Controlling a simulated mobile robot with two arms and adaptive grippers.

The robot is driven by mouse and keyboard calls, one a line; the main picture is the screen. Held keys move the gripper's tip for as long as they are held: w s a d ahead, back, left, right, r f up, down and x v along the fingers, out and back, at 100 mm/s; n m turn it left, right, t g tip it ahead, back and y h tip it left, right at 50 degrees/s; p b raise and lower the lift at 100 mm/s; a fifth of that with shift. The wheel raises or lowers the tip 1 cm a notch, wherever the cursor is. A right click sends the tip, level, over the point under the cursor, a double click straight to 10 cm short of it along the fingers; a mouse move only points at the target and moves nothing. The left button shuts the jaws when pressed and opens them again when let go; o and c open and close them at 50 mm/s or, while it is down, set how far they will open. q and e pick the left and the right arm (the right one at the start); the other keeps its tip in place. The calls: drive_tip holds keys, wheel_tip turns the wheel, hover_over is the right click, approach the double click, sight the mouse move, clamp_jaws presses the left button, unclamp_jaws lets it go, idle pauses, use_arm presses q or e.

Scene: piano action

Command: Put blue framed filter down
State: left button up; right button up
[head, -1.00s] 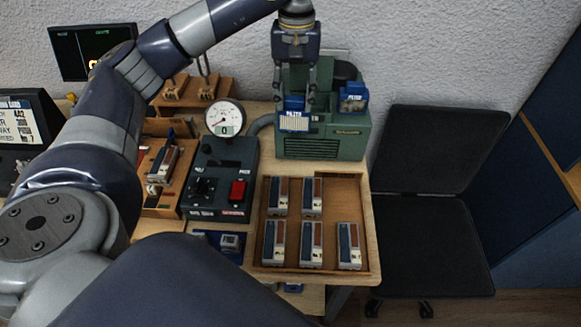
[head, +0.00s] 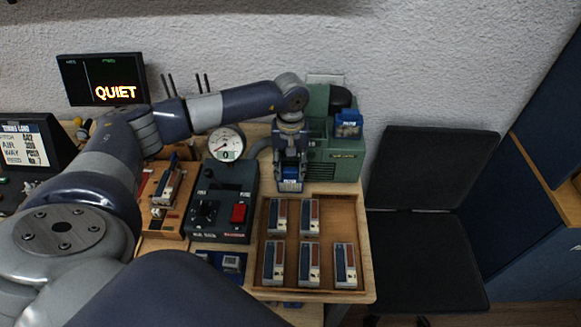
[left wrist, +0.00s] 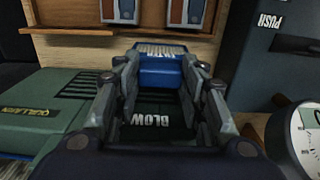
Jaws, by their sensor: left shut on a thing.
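My left gripper (head: 291,168) is shut on the blue framed filter (head: 290,186). The filter is in front of the green machine (head: 332,171), just behind the back edge of the wooden tray. I cannot tell whether its underside touches the table. In the left wrist view, the filter's blue frame (left wrist: 163,72) shows between the fingertips (left wrist: 160,82), with a pale label on its far side. My right gripper is not in view.
A second blue item (head: 348,124) sits on the green machine's right. The wooden tray (head: 287,290) holds several grey blocks with blue and brown tops. A dark control box (head: 222,190) with a red button and a round gauge (head: 226,145) stand to the left.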

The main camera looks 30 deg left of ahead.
use_arm(q)
drive_tip(key=shift+f, duration=0.75)
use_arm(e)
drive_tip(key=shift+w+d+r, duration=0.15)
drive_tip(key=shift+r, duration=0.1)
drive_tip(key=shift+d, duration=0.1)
use_arm(q)
drive_tip(key=shift+f, duration=0.2)
drive_tip(key=o, duration=0.9)
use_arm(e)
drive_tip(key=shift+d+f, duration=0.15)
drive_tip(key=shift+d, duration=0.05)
use_arm(q)
drive_tip(key=shift+r, duration=0.2)
